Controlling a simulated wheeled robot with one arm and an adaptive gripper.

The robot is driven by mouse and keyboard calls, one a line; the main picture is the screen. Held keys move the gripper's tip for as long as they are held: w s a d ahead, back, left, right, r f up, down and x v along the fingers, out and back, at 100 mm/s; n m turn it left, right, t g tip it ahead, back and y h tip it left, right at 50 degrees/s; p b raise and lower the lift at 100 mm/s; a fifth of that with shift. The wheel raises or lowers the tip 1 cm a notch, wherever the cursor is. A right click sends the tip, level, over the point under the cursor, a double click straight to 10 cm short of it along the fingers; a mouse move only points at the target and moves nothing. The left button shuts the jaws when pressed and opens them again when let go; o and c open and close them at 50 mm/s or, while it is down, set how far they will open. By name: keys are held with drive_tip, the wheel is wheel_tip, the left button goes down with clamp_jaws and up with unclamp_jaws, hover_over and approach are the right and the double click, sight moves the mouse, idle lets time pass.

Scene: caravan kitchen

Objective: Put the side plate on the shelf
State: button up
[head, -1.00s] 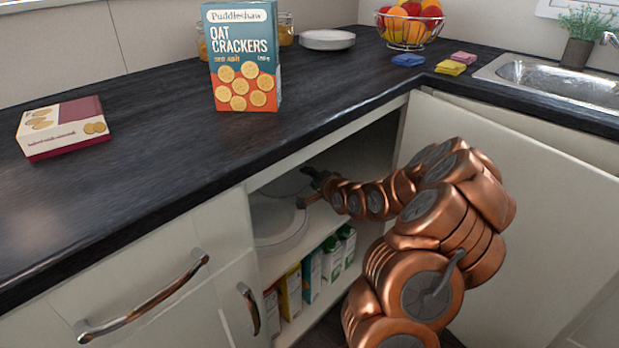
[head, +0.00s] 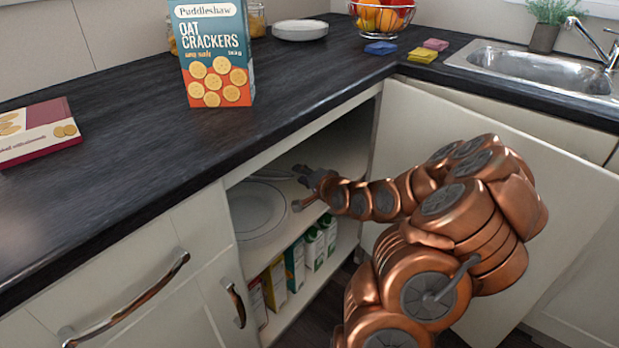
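A large white plate (head: 255,212) lies on the upper shelf (head: 292,222) inside the open cupboard. A thin pale rim (head: 270,178) shows behind it, close to my fingertips; it looks like another plate, partly hidden. My gripper (head: 302,183) is inside the cupboard just above the shelf, right of the large plate. Its fingers are small and dark, and I cannot tell whether they hold anything. A small stack of white plates (head: 300,30) stands on the counter at the back. I cannot tell which plate is the side plate.
Several cartons (head: 295,265) stand on the lower shelf. The cupboard door (head: 450,125) is open on the right, behind my arm. The dark counter (head: 130,135) overhangs the cupboard and carries a cracker box (head: 215,60), a flat biscuit box (head: 38,130) and a fruit bowl (head: 382,18).

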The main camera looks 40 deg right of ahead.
drive_tip(key=shift+v, duration=1.9)
drive_tip(key=shift+a, duration=0.1)
drive_tip(key=a+f+n+g, duration=0.1)
drive_tip(key=a, duration=0.2)
drive_tip(key=s+a+f+n+g+y, duration=0.1)
drive_tip(key=a+f+n+g, duration=0.1)
drive_tip(key=a, duration=0.1)
drive_tip(key=s+a+f+n+g+y, duration=0.1)
drive_tip(key=a+n, duration=0.1)
drive_tip(key=a, duration=0.1)
drive_tip(key=shift+a+f+g, duration=0.15)
drive_tip(key=shift+a+g, duration=0.25)
drive_tip(key=s+a+r+n+g, duration=0.2)
drive_tip(key=s+a, duration=0.4)
drive_tip(key=s, duration=0.5)
drive_tip(key=s+a+r+n+g, duration=0.3)
drive_tip(key=s+a+n+g, duration=0.2)
drive_tip(key=s, duration=0.6)
drive_tip(key=s+a+r+n+g, duration=0.2)
drive_tip(key=s+a+n+g, duration=0.2)
drive_tip(key=s, duration=0.7)
drive_tip(key=a+g, duration=0.2)
drive_tip(key=a, duration=0.2)
drive_tip(key=shift+s+r+g+h, duration=0.25)
drive_tip(key=shift+g+h, duration=0.15)
